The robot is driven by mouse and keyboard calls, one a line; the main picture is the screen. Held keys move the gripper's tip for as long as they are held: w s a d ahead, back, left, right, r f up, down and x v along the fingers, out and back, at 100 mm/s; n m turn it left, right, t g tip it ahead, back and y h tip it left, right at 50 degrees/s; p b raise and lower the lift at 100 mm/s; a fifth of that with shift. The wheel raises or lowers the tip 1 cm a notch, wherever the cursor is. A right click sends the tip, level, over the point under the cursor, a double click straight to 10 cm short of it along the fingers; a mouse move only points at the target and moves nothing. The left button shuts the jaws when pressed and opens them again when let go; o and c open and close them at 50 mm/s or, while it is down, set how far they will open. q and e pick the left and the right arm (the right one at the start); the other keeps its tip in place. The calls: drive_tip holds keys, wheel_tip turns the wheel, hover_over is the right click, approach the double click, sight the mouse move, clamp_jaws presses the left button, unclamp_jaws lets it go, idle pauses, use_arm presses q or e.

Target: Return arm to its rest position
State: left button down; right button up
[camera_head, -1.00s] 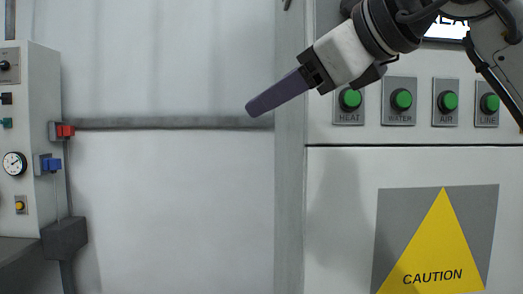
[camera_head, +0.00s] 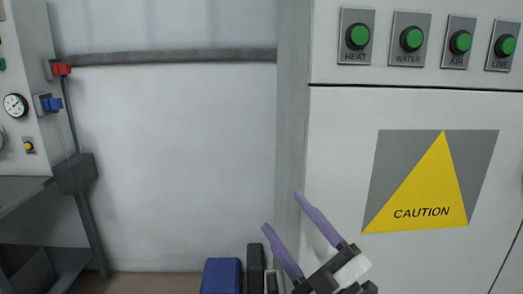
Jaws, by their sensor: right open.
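My right gripper (camera_head: 291,225) is at the bottom of the head view, right of centre. Its two purple fingers are spread apart and point up and to the left, with nothing between them. It shows in front of the foot of the grey post and the lower cabinet panel. My left gripper is not in view. Most of my right arm is outside the picture.
The white cabinet carries green buttons labelled HEAT (camera_head: 358,36), WATER (camera_head: 411,39), AIR (camera_head: 460,42) and LINE (camera_head: 505,45), above a yellow caution sign (camera_head: 433,190). A blue box (camera_head: 221,276) stands at bottom centre. A gauge panel (camera_head: 27,90) is at left.

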drive_tip(key=s+d+f+m+g+h, duration=0.1)
drive_tip(key=s+d+f+m+h, duration=0.2)
drive_tip(key=f, duration=0.4)
drive_tip(key=s+d+f+m+g+h+p, duration=0.1)
drive_tip(key=d+f+m+h, duration=0.2)
drive_tip(key=f, duration=0.4)
drive_tip(key=s+d+f+m+h, duration=0.1)
drive_tip(key=s+f+m+h, duration=0.15)
drive_tip(key=f+m, duration=0.35)
drive_tip(key=s+d+f+m+g+h, duration=0.1)
drive_tip(key=s+f+g, duration=0.3)
drive_tip(key=s+f, duration=0.5)
drive_tip(key=s+d+f+m+g+h, duration=0.1)
drive_tip(key=s+d+f+m+g, duration=0.1)
drive_tip(key=s+f, duration=0.8)
drive_tip(key=shift+d+f+m+g+p, duration=0.3)
drive_tip(key=shift+m+g+p, duration=0.1)
drive_tip(key=shift+m+g, duration=0.5)
drive_tip(key=shift+a+h, duration=0.1)
drive_tip(key=shift+h, duration=0.15)
